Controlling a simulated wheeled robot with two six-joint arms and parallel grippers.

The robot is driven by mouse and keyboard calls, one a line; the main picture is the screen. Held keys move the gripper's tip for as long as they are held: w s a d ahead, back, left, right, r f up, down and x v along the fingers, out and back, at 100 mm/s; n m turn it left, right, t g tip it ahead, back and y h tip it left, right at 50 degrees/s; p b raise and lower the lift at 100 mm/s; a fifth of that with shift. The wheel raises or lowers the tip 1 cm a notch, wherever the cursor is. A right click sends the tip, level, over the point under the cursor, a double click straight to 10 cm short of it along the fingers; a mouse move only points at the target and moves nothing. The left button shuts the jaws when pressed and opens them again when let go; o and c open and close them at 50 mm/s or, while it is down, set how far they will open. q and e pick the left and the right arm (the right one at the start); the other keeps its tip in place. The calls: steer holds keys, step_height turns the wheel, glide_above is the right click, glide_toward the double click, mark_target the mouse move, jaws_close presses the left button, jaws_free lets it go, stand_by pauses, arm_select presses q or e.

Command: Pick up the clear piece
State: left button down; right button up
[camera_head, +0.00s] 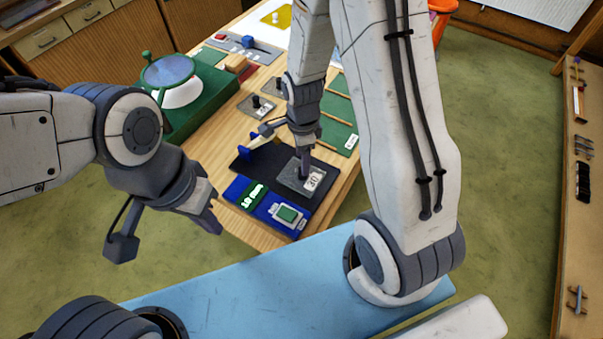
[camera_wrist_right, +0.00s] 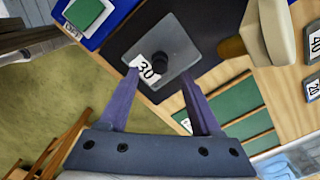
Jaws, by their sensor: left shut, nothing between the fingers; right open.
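A pale grey square plate (camera_head: 290,184) with a black knob and a "30" label lies on the dark mat (camera_head: 258,162); it looks like the clear piece, though I cannot be sure. The plate also shows in the right wrist view (camera_wrist_right: 178,45), its knob standing up near the middle. My right gripper (camera_head: 304,168) is open over this plate, pointing down. In the wrist view its purple fingers (camera_wrist_right: 160,85) are spread at the plate's near side, with nothing held. My left gripper (camera_head: 213,222) is shut and empty, off the table's left front edge.
A blue board (camera_head: 240,190) with a green label and a small green-and-white block lies in front of the mat. Another knobbed grey plate (camera_head: 250,101) lies behind. A green stand with a round disc (camera_head: 170,70) is at the back left. Green panels (camera_head: 333,131) lie to the right.

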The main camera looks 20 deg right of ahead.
steer(key=shift+f+p, duration=0.35)
steer(key=shift+f, duration=0.3)
steer(key=shift+f+p, duration=0.6)
steer(key=shift+f, duration=1.4)
jaws_close()
